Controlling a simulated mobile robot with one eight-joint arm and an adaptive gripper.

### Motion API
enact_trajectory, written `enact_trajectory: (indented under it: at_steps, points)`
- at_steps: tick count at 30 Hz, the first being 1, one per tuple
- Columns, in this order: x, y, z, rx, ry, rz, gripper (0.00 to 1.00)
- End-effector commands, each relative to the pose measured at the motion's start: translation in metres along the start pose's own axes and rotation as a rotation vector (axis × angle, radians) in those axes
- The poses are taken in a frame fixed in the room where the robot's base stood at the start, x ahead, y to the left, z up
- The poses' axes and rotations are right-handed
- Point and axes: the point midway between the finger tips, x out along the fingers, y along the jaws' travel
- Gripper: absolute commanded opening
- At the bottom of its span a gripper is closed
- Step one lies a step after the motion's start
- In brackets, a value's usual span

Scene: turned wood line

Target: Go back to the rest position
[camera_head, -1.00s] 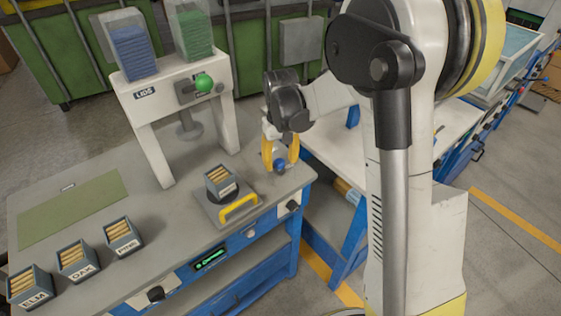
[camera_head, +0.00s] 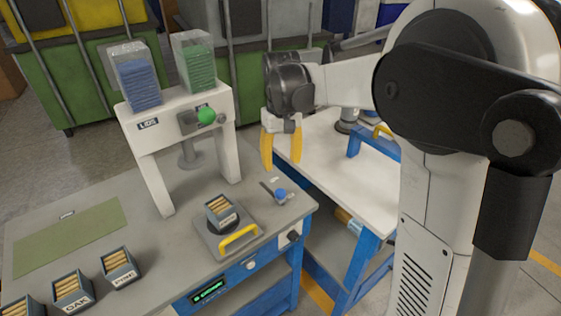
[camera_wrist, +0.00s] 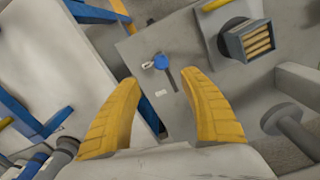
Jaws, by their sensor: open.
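My gripper (camera_head: 281,148) has two yellow fingers. It is open and empty, raised above the right end of the grey workbench (camera_head: 190,278). That tool also shows on the bench in the head view (camera_head: 280,194), below and apart from my fingers.
A box of wooden pieces (camera_head: 221,209) sits on a plate with a yellow handle (camera_head: 238,235). A white press frame (camera_head: 150,150) carries blue and green stacks. Labelled boxes (camera_head: 118,267) stand front left. A white-topped table (camera_head: 330,165) is at the right.

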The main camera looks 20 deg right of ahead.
Motion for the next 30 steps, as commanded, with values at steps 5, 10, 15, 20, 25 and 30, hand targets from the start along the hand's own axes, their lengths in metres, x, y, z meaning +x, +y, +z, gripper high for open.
enact_trajectory:
  at_steps: [5, 10, 15, 20, 25, 30]
  points:
    - [0.0, 0.0, 0.001, 0.0, 0.001, 0.0, 0.51]
    - [-0.015, -0.004, 0.019, 0.004, 0.051, 0.005, 0.51]
    - [-0.042, -0.014, 0.068, 0.014, 0.186, 0.014, 0.51]
    - [-0.052, -0.024, 0.12, 0.026, 0.333, 0.02, 0.51]
    - [-0.046, -0.032, 0.169, 0.039, 0.48, 0.02, 0.51]
    - [-0.034, -0.036, 0.197, 0.046, 0.582, 0.017, 0.51]
